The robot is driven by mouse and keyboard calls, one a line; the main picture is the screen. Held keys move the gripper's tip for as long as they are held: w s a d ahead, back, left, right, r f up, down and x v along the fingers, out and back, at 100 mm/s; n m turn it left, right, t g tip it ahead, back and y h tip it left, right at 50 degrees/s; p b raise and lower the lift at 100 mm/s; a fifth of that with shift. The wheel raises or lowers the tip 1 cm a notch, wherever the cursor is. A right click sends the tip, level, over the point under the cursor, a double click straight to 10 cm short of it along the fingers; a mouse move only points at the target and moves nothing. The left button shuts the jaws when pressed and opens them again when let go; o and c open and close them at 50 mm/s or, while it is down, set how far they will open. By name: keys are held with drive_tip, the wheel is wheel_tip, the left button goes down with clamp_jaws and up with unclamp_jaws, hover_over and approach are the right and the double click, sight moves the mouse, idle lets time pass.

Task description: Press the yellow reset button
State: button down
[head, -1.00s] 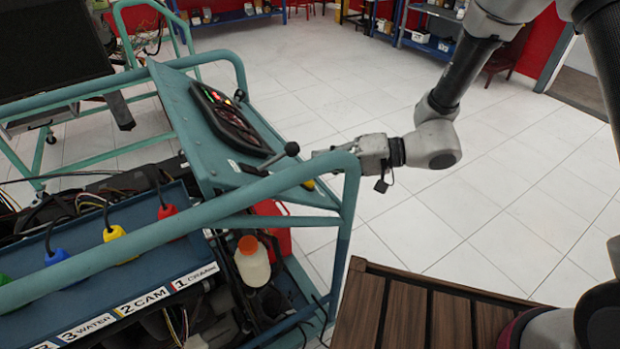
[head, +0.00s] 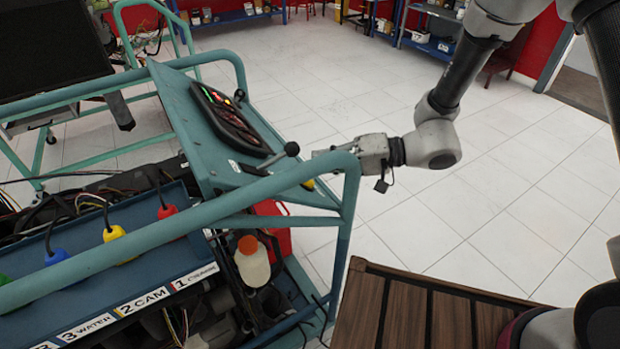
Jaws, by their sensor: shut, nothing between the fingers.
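The yellow reset button (head: 308,184) shows as a small patch of yellow near the right end of the teal control panel (head: 207,150). The teal tube rail of the trainer partly hides it. My gripper (head: 325,153) is shut and empty. It points left over the right end of the panel, above and slightly right of the yellow button in the picture. Its fingertips are close to the rail, partly hidden by it, and I cannot tell whether they touch anything.
A black lever knob (head: 291,149) stands just left of my gripper. The teal rail (head: 250,190) runs across in front. A dark gauge cluster (head: 230,118) with lit lights sits on the panel. A slatted brown wooden top (head: 410,310) is at the lower right. White floor lies open beyond.

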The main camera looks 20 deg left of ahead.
drive_tip(key=shift+s+a+f, duration=0.2)
drive_tip(key=shift+f, duration=0.1)
drive_tip(key=shift+s+a+f, duration=0.2)
drive_tip(key=shift+s+f, duration=0.1)
drive_tip(key=shift+f, duration=0.05)
idle(0.9)
idle(0.4)
drive_tip(key=shift+w+d+r, duration=0.4)
drive_tip(key=shift+w+r, duration=0.1)
drive_tip(key=shift+r, duration=0.2)
drive_tip(key=shift+w+d+r, duration=0.35)
drive_tip(key=shift+w+r, duration=0.05)
drive_tip(key=shift+r, duration=0.2)
drive_tip(key=shift+w+d+r, duration=0.35)
drive_tip(key=shift+w+r, duration=0.1)
drive_tip(key=shift+r, duration=0.2)
drive_tip(key=shift+w+d+r, duration=0.35)
drive_tip(key=shift+w+r, duration=0.05)
drive_tip(key=shift+r, duration=0.2)
